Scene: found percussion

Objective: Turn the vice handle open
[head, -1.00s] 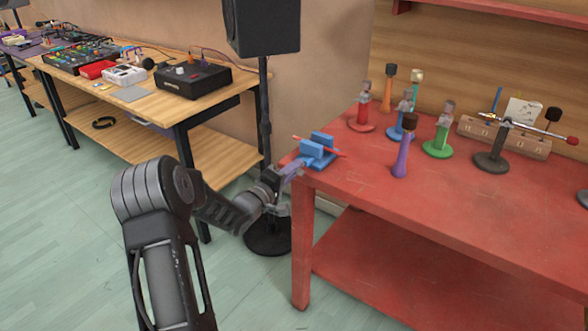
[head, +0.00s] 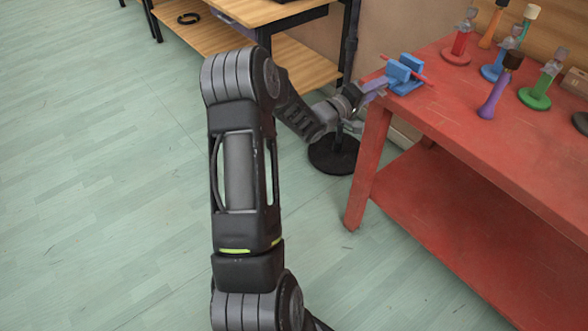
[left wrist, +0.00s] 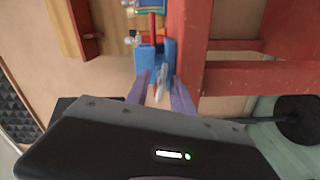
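The blue vice (head: 404,75) sits at the near left corner of the red table (head: 455,120), with a thin red rod across it. In the left wrist view the vice (left wrist: 147,60) is straight ahead of my left gripper (left wrist: 160,80). A pale grey handle (left wrist: 161,88) sticks out from the vice between the two purple-grey fingers. Gaps show on both sides of it, so the fingers are open around it and not clamped. In the head view my left gripper (head: 374,87) is at the vice's left end, where the handle is hard to make out. My right gripper is not in view.
Several coloured stands, including a purple one (head: 496,92) and a green one (head: 540,88), are on the red table right of the vice. A black round base (head: 333,155) stands on the floor below my left gripper. A wooden workbench (head: 240,50) is behind.

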